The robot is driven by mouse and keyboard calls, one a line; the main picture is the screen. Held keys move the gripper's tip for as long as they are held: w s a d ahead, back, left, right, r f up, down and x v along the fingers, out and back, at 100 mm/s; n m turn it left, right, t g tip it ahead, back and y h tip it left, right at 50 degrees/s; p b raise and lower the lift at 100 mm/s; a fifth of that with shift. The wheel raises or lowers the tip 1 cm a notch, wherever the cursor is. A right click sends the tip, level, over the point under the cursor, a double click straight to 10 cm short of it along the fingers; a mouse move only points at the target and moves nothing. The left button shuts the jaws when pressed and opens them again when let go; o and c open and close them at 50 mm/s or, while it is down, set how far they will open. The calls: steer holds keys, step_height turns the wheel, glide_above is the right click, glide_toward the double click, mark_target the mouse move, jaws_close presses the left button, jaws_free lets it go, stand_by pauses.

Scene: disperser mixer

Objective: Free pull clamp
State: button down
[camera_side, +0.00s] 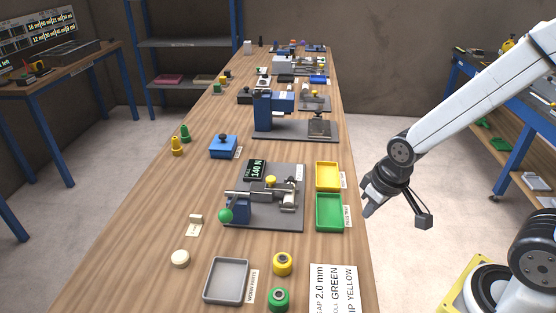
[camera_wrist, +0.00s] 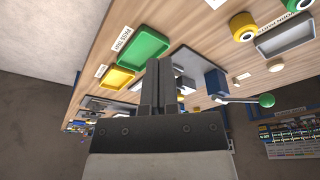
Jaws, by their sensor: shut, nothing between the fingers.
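The clamp fixture (camera_side: 290,212) is a grey plate on the bench with a metal bar mechanism (camera_side: 255,192). A lever with a green ball knob (camera_side: 225,215) is at its left front, beside a blue block (camera_side: 241,212). A small display (camera_side: 256,169) on it reads 140 N. A yellow knob (camera_side: 271,180) sits on the mechanism. In the wrist view the green knob (camera_wrist: 266,100) and blue block (camera_wrist: 215,83) are right of my fingers. My gripper (camera_side: 368,210) is shut and empty, off the bench's right edge. Its closed fingers (camera_wrist: 167,62) partly hide the fixture in the wrist view.
A yellow tray (camera_side: 328,164) and a green tray (camera_side: 317,212) stand between the fixture and my gripper. A grey tray (camera_side: 209,281), yellow roller (camera_side: 282,263) and green roller (camera_side: 279,299) are in front. A blue press-like device (camera_side: 275,105) stands behind.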

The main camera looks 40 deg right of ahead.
mark_target(275, 180)
stand_by(0.3)
steer(key=w+d+f+m+t+y, duration=0.1)
steer(key=w+f+m+t+y, duration=0.1)
steer(key=w+m+t, duration=0.4)
steer(key=w+d+f+m+t+y, duration=0.1)
steer(key=w+f+m+t+y, duration=0.1)
steer(key=w+f+m+t, duration=0.2)
steer(key=w+m+t, duration=0.2)
steer(key=w+m, duration=0.1)
steer(key=m, duration=0.1)
steer(key=shift+d+y, duration=0.35)
steer(key=shift+y, duration=0.05)
steer(key=shift+w, duration=0.2)
steer(key=shift+x, duration=6.9)
steer(key=shift+r, duration=0.15)
